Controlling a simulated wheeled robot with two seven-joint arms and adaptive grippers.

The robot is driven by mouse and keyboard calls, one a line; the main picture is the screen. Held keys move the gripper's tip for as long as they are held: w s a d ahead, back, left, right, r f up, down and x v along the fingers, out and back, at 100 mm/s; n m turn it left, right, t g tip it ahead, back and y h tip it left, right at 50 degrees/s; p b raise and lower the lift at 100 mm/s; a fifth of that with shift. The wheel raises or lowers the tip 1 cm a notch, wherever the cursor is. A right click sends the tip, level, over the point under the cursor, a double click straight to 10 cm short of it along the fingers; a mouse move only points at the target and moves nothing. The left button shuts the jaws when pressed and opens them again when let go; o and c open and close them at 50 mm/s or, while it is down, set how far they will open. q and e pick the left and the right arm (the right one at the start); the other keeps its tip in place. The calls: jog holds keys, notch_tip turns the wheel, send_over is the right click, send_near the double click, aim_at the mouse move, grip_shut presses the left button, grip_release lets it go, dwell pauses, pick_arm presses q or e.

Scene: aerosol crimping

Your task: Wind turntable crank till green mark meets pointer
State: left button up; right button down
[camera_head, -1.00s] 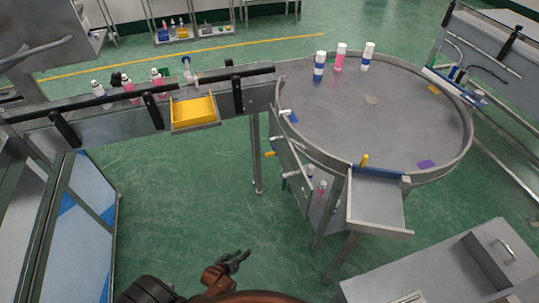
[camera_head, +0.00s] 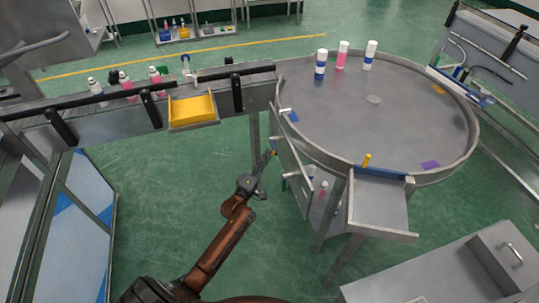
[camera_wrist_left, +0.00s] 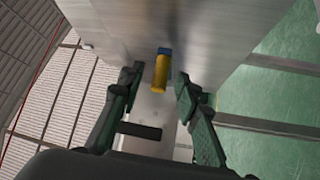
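The round grey turntable (camera_head: 400,125) stands at the right in the head view. It carries a blue mark (camera_head: 293,117), an orange mark (camera_head: 438,89) and a purple mark (camera_head: 430,165); I see no green mark. A white piece (camera_head: 285,111) sits at the left rim by the blue mark; I cannot tell whether it is the pointer. In the left wrist view a yellow crank handle (camera_wrist_left: 161,72) with a blue end lies ahead between the open fingers (camera_wrist_left: 157,88), not visibly gripped. My right gripper is out of view.
Two blue-and-white cans (camera_head: 320,65) and a pink one (camera_head: 342,56) stand at the turntable's back. A yellow peg (camera_head: 367,160) is at its front rim above a grey chute (camera_head: 378,208). A conveyor (camera_head: 120,108) with a yellow bin (camera_head: 191,108) runs left. A grey cabinet (camera_head: 430,275) stands front right.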

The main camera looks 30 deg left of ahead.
pick_arm(q)
jog(key=shift+x, duration=1.2)
jog(key=shift+c, duration=0.6)
grip_shut()
jog(key=shift+w, duration=0.1)
